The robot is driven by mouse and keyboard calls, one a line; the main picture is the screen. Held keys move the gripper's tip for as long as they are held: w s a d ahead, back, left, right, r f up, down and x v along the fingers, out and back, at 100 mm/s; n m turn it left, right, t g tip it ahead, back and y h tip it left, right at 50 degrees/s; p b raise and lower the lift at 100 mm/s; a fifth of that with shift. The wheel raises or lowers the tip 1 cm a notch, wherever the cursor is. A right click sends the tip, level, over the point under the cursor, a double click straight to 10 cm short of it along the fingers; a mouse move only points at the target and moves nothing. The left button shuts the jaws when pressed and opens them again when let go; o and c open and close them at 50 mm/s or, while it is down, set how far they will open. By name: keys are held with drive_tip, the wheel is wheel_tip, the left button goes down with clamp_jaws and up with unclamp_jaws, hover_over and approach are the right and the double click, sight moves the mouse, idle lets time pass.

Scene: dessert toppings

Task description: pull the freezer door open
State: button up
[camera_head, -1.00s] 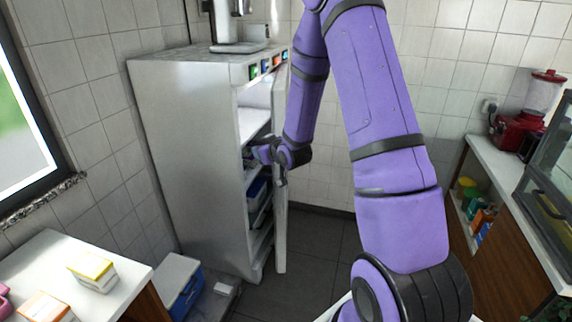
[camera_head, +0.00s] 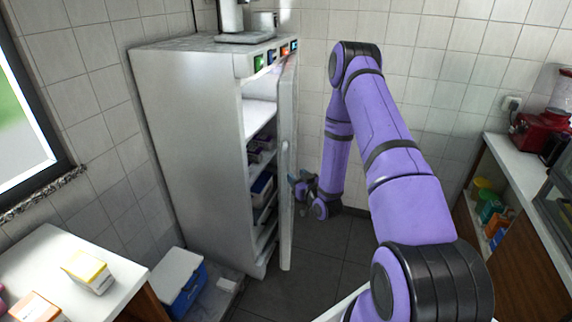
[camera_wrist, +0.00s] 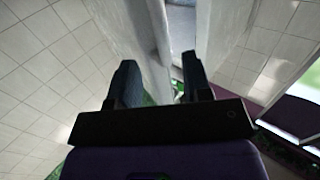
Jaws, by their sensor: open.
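The freezer (camera_head: 190,150) is a tall grey-white cabinet against the back left wall. Its door (camera_head: 288,160) stands partly open, swung outward, and its shelves show through the gap. My gripper (camera_head: 304,185) is just right of the door, on its outer side, near mid height. In the wrist view my gripper (camera_wrist: 160,85) has its two dark fingers apart. A pale upright panel, which looks like the door (camera_wrist: 147,40), passes beyond the fingers. I cannot tell whether a finger touches it.
Several packages (camera_head: 262,187) sit on the freezer shelves. A blue and white cooler box (camera_head: 178,285) stands on the floor at left, near a white table (camera_head: 60,265). A counter (camera_head: 520,180) with a red blender (camera_head: 540,130) is at right. The dark floor (camera_head: 330,250) before the door is clear.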

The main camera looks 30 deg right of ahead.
sight(286, 165)
drive_tip(key=w, duration=0.9)
drive_tip(key=shift+w+d+r, duration=0.1)
drive_tip(key=shift+w+d, duration=0.1)
drive_tip(key=shift+d, duration=0.05)
clamp_jaws()
